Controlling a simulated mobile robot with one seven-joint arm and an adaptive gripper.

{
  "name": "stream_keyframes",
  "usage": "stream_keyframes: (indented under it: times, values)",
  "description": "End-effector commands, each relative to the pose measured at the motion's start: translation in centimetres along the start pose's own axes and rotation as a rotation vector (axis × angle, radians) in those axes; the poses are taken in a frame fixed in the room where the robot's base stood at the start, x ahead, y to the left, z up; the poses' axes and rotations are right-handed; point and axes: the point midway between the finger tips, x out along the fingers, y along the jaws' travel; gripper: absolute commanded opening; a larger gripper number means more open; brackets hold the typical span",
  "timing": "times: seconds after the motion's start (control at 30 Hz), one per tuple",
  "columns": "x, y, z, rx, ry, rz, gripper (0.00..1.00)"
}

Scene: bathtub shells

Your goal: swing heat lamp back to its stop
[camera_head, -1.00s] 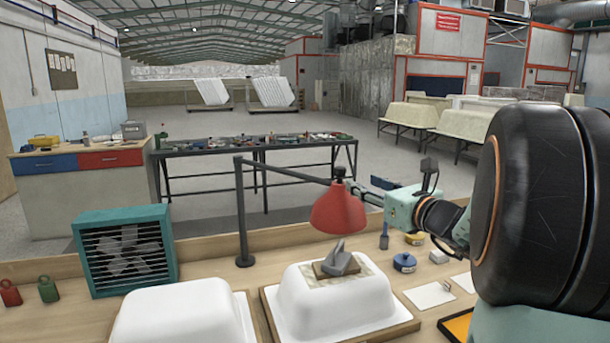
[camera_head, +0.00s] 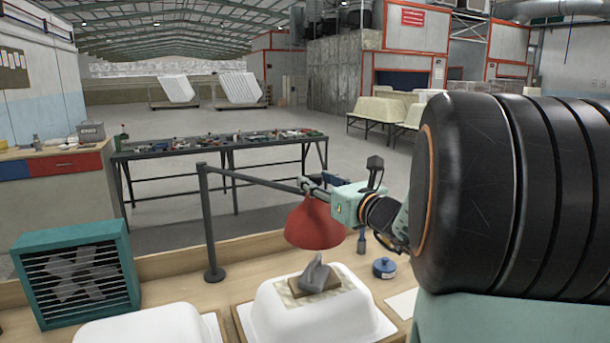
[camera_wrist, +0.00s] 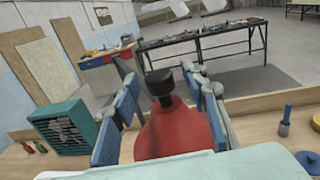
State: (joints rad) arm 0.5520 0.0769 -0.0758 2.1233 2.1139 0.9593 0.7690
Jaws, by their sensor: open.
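The heat lamp has a red shade (camera_head: 315,226) on a dark swing arm (camera_head: 255,178) joined to an upright post (camera_head: 208,225). The shade hangs above a white upturned tub shell (camera_head: 270,315) bearing a patch and a grey block (camera_head: 314,274). My gripper (camera_head: 313,186) is at the top of the shade, coming in from the right.
A teal fan heater (camera_head: 76,272) stands on the bench at left. A second white shell (camera_head: 150,327) lies in front of it. A blue tin (camera_head: 384,267) and a blue-handled brush (camera_head: 361,242) are right of the lamp. A dark cluttered table (camera_head: 220,148) stands behind the bench.

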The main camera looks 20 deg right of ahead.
Motion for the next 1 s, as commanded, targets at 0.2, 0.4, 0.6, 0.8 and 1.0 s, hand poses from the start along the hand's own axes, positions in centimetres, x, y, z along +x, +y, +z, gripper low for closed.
stream_keyframes:
  times: [0.2, 0.4, 0.6, 0.8, 1.0]
  values:
    - [0.07, 0.20, 0.02, 0.000, 0.000, -0.002, 0.41]
    - [0.07, 0.19, 0.00, 0.000, 0.000, -0.002, 0.41]
    - [0.07, 0.18, 0.00, 0.000, 0.000, -0.002, 0.19]
    - [0.07, 0.18, 0.00, 0.000, 0.000, -0.002, 0.00]
    - [0.07, 0.18, 0.01, 0.000, 0.000, -0.002, 0.00]
